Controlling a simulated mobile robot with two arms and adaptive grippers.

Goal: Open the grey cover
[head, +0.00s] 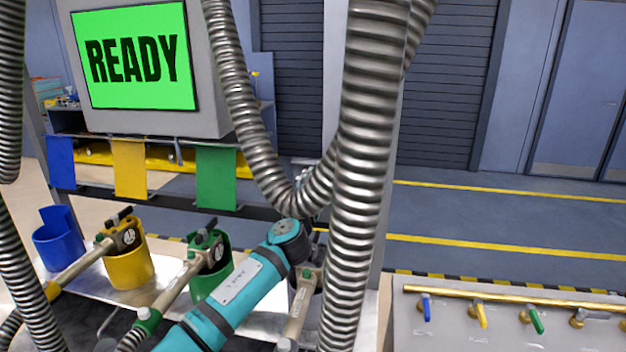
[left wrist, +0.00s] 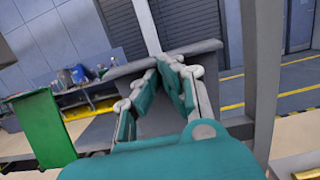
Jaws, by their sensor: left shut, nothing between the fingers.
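My left arm reaches in from the bottom of the head view, and its gripper (head: 309,182) is mostly hidden behind the ribbed metal hoses. In the left wrist view the left gripper (left wrist: 172,62) is shut and empty, its teal fingers meeting at the tips. A grey panel, seemingly the grey cover (left wrist: 200,50), lies behind and around the fingertips. I cannot tell whether they touch it or how far it is raised. In the head view hoses and arm hide the grey cover's place, right of the green cover (head: 216,178). My right gripper is not in view.
Blue (head: 61,162) and yellow (head: 130,168) covers hang left of the green one. Below stand blue (head: 58,238), yellow (head: 128,268) and green holders, with nozzles at some. Thick hoses (head: 365,150) cross close to my arm. A screen (head: 132,58) reads READY.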

